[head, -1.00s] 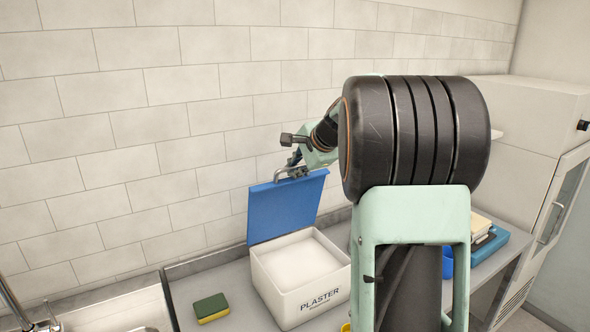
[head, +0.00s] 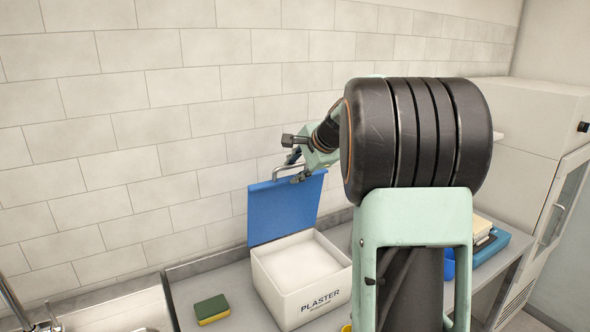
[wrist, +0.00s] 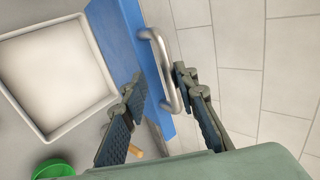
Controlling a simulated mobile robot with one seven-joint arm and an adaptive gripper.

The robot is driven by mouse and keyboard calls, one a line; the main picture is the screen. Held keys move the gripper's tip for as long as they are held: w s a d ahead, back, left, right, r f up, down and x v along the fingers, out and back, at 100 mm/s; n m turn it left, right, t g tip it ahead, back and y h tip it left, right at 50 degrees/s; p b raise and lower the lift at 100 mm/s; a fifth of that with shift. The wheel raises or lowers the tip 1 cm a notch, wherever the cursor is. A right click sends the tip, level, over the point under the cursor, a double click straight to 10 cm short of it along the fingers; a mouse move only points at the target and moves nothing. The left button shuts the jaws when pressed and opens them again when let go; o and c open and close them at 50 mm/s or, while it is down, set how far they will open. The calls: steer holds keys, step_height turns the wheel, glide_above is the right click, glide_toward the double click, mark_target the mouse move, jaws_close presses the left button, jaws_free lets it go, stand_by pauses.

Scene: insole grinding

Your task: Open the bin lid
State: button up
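The white bin (head: 320,314), labelled PLASTER, stands on the counter with a pale fill inside. Its blue lid (head: 275,215) is raised and stands nearly upright at the back, and it also shows in the wrist view (wrist: 135,42). The metal handle (head: 285,170) is at the lid's top edge and shows clearly in the wrist view (wrist: 162,65). My gripper (wrist: 158,76) is open, with one finger on each side of the lid's edge by the handle. The fingers are apart, and I cannot tell whether either touches the lid.
A green and yellow sponge (head: 212,309) lies left of the bin. The sink (head: 135,312) is at the lower left, and the tiled wall (head: 140,120) is behind. A green round container (wrist: 53,169) shows in the wrist view. Blue items (head: 492,243) lie at the right.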

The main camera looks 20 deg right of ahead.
steer(key=v, duration=1.2)
